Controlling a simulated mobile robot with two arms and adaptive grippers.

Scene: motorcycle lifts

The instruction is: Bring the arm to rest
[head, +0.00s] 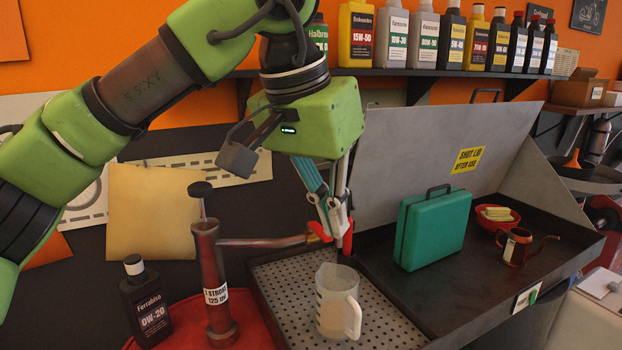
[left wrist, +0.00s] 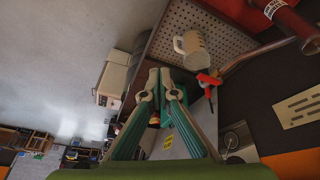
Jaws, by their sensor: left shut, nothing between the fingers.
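My left arm comes in from the left in the head view. In the left wrist view the two gripper fingertips (left wrist: 160,82) are together with nothing held. A red tap at the end of the pump's spout (head: 318,232) shows right by the fingertips in the head view. In the left wrist view this red tap (left wrist: 209,79) stands clear to the side of the fingers. My right gripper is not in view.
Below stand a clear measuring jug (head: 336,305), a red hand pump (head: 213,280) and a black oil bottle (head: 147,305). A green case (head: 432,228), red bowl (head: 497,221) and copper oil can (head: 517,247) are in the tray. Several bottles line the shelf (head: 400,73).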

